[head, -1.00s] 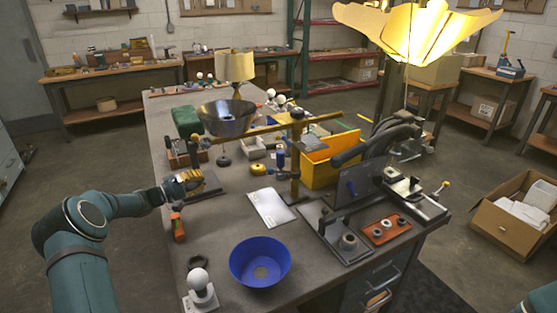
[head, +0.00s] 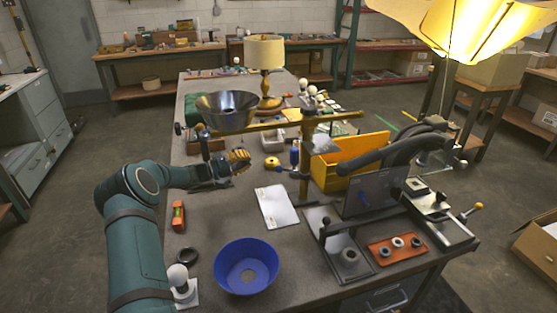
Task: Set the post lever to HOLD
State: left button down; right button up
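An upright brass post (head: 306,165) stands on the bench with a long horizontal bar (head: 255,126) across its top. A dark bowl-shaped shade (head: 226,110) sits over the bar's left part. I cannot tell which part is the post lever, and no HOLD mark is legible. My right gripper is out of view.
A blue bowl (head: 246,266), white sheet (head: 277,207), orange level (head: 178,216) and white bulb (head: 178,278) lie near the front. A glowing shade (head: 470,35) hangs upper right. Bare bench lies between the level and sheet.

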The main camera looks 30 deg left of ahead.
aim_at(293, 172)
pick_arm(q)
jog(key=shift+s, duration=0.1)
jog(key=w+d+b, duration=0.2)
jog(key=w+d, duration=0.3)
jog(key=d, duration=0.2)
jog(key=shift+w+d, duration=0.2)
jog(key=shift+d, duration=0.2)
dwell(0.5)
jog(key=shift+s, duration=0.1)
jog(key=shift+s+n+t+y, duration=0.25)
jog(key=shift+n+t+y, duration=0.05)
jog(key=shift+y, duration=0.2)
